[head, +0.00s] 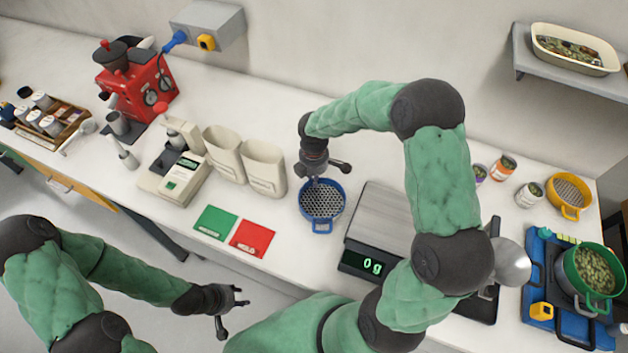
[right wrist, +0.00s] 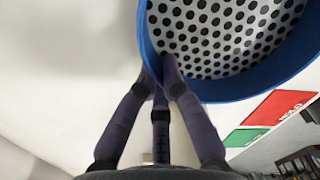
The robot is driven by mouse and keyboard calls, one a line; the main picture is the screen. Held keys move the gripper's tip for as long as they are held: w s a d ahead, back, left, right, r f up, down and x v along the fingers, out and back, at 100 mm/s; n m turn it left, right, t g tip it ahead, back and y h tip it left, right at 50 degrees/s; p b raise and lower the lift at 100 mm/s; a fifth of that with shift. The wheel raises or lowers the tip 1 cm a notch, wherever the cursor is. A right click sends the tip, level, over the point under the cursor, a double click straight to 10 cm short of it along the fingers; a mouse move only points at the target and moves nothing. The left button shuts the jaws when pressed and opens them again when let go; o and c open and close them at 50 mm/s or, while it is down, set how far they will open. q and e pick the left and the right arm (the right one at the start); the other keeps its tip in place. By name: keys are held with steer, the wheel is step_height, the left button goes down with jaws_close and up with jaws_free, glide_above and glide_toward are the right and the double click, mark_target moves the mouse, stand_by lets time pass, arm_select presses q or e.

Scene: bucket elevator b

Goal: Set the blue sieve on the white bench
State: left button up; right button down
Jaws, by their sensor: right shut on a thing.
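The blue sieve (head: 322,222) is at the middle of the white bench (head: 150,228) in the head view, its loop handle toward the front edge. My right gripper (head: 318,180) reaches down over the sieve's back rim and is shut on that rim. In the right wrist view the fingers (right wrist: 165,75) meet at the blue rim of the sieve (right wrist: 215,90), beside its perforated base. I cannot tell whether the sieve touches the bench or hangs just above it. My left gripper (head: 234,308) is open and empty, low in front of the bench.
Green (head: 216,222) and red (head: 253,237) cards lie left of the sieve. Cream bins (head: 263,168) stand behind them. A scale (head: 375,225) reading 0 g is close on the right.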

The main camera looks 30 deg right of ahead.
steer(key=shift+f, duration=0.2)
steer(key=shift+f, duration=0.2)
steer(key=c, duration=1.4)
jaws_free()
step_height(320, 180, up, 12)
steer(key=shift+r+p, duration=0.2)
steer(key=shift+p, duration=1)
